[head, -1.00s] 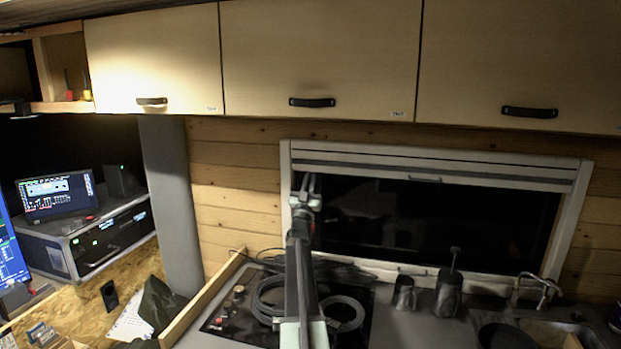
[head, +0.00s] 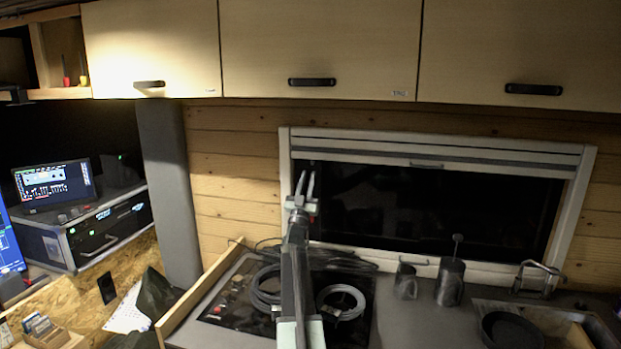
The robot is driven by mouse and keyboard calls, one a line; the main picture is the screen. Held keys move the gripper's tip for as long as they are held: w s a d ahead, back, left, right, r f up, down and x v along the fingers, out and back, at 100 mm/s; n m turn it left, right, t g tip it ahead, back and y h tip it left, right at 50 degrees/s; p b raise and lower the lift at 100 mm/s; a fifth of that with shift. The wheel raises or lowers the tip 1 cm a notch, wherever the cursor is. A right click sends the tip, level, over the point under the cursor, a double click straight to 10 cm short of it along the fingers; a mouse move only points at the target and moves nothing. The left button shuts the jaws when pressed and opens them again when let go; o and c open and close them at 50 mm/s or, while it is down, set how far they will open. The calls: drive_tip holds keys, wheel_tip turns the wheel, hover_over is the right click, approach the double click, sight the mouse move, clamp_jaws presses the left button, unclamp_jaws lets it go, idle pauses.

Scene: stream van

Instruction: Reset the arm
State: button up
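My gripper (head: 306,184) is at the end of my arm, in the middle of the head view, in front of the left part of the dark window (head: 430,212). Its two fingers point up and stand a little apart, with nothing visible between them. My arm reaches up from the bottom edge over the cooktop (head: 222,308) and hides part of it.
Coiled cables (head: 341,302) lie on the cooktop. Closed cabinets (head: 320,45) hang above. A wooden edge board (head: 196,297) borders the counter at left.

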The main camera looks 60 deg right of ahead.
drive_tip(key=shift+v, duration=0.8)
drive_tip(key=shift+w+a, duration=0.1)
